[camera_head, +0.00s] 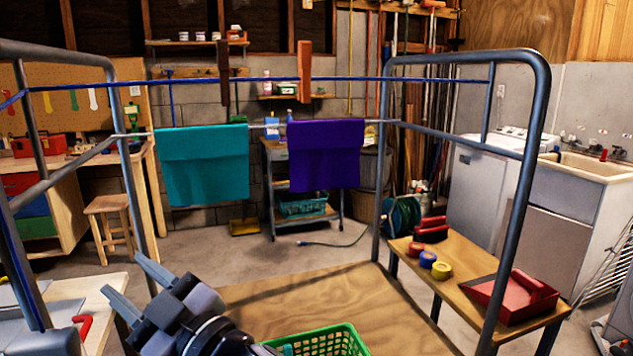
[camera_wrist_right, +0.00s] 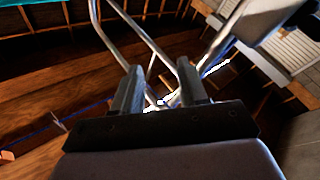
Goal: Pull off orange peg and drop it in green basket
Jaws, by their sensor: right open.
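The orange peg (camera_head: 304,72) stands clipped on the blue line (camera_head: 270,79) at the back of the metal frame, above a purple cloth. A dark brown peg (camera_head: 223,79) is on the same line to its left. The green basket (camera_head: 322,342) is at the bottom of the head view, partly cut off. My right gripper (camera_head: 121,273) is open and empty, low at the left, far from the orange peg. In the wrist view its fingers (camera_wrist_right: 160,85) are apart with nothing between them. A small orange piece (camera_wrist_right: 7,155) shows at the left edge there; I cannot tell if it is the peg.
A teal cloth (camera_head: 205,165) and the purple cloth (camera_head: 324,155) hang on a lower rail. The tubular metal frame (camera_head: 517,200) stands on both sides. A bench (camera_head: 465,265) at the right holds tape rolls and a red tray (camera_head: 505,300). The wooden board (camera_head: 270,300) beside the basket is clear.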

